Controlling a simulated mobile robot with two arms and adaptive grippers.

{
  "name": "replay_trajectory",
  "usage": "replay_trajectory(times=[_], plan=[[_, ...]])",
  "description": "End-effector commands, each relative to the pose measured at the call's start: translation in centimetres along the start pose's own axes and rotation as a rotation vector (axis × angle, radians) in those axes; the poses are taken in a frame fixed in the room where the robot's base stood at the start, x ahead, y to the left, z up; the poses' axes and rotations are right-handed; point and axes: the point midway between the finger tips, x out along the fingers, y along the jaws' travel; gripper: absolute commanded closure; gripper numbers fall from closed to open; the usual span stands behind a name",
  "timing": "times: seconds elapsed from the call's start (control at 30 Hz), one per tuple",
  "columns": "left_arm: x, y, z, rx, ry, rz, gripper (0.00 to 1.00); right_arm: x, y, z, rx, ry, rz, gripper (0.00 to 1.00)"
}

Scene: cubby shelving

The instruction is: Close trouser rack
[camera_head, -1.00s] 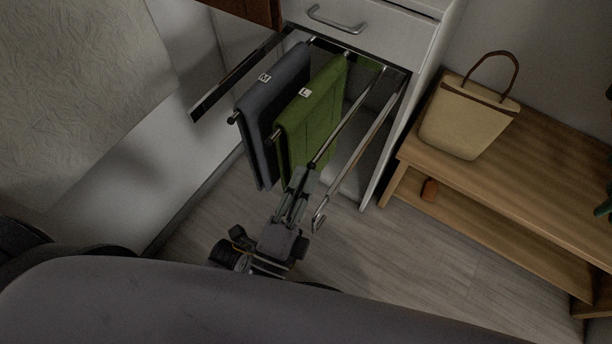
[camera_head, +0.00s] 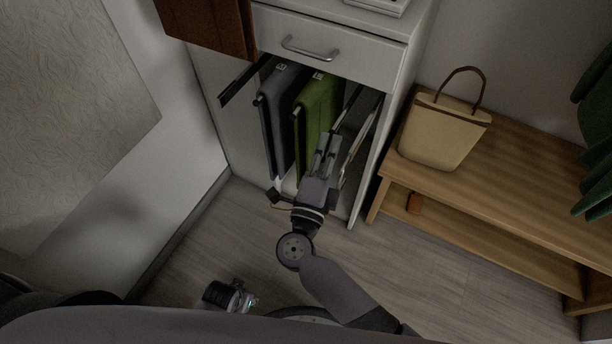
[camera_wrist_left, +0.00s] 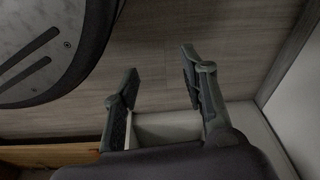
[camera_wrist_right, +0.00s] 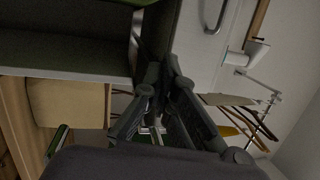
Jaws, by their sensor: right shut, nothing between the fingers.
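The trouser rack (camera_head: 236,84) is partly out of the white cabinet, below a drawer. Grey trousers (camera_head: 279,125) and green trousers (camera_head: 316,112) hang on it from separate bars. My right gripper (camera_head: 328,143) is at the rack's front, right of the green trousers and close to the right-hand bars. It is shut and empty, and its fingers also show in the right wrist view (camera_wrist_right: 166,70). Whether it touches a bar is unclear. My left gripper (camera_wrist_left: 158,70) is open and empty in its wrist view, above the floor.
The white drawer (camera_head: 325,47) above is shut. A brown panel (camera_head: 210,24) stands at the upper left. A wooden bench (camera_head: 485,187) with a beige bag (camera_head: 444,130) is on the right. Grey floor (camera_head: 205,255) in front of the cabinet is clear apart from my own parts.

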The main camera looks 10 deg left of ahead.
Motion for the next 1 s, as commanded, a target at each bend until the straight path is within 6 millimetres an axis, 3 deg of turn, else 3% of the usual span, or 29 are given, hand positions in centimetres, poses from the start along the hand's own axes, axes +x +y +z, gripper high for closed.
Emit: replay_trajectory(times=[0.03, 0.2, 0.5, 0.7, 1.0], plan=[[0.0, 0.0, -0.1, 0.000, 0.001, -0.001, 0.60, 2.0, 0.2, -0.4, 0.000, 0.003, -0.003, 1.00], [-0.7, -0.1, -0.9, -0.001, 0.009, -0.002, 0.60, 7.5, 1.4, -1.4, 0.002, 0.003, -0.003, 1.00], [-3.8, -0.3, -3.4, -0.005, 0.030, -0.005, 0.60, 14.5, 2.8, -2.8, 0.001, 0.000, -0.003, 1.00], [-5.5, -0.4, -4.2, -0.007, 0.038, -0.006, 0.60, 16.7, 3.3, -3.3, 0.002, -0.001, -0.001, 1.00], [-6.1, -0.5, -4.5, -0.008, 0.040, -0.007, 0.60, 17.6, 3.2, -3.5, 0.001, 0.000, -0.004, 1.00]])
